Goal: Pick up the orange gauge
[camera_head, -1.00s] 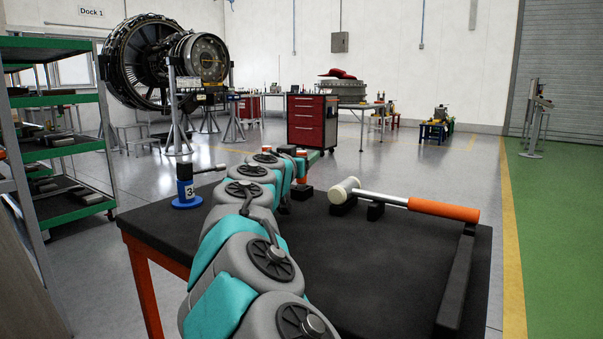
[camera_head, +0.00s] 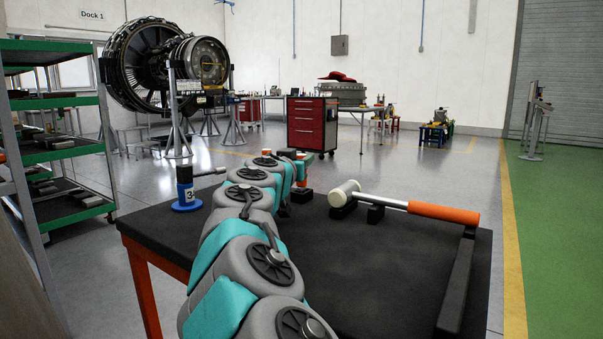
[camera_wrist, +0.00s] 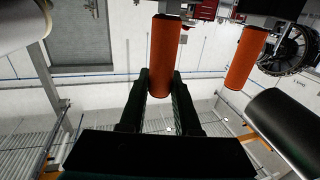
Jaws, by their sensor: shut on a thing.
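The orange gauge (camera_wrist: 163,50) is an upright orange cylinder in the middle of the wrist view. My gripper (camera_wrist: 160,88) is shut on it, with one dark finger on each side of its end. In the head view my gripper (camera_head: 302,163) is at the far end of my arm, above the back edge of the black-topped table. It is small there and partly behind my arm links, so the gauge shows poorly.
A hammer with an orange handle (camera_head: 443,212) lies on black rests on the table (camera_head: 380,265). A second orange cylinder (camera_wrist: 247,55) shows right in the wrist view. A green-shelved rack (camera_head: 62,152) stands left.

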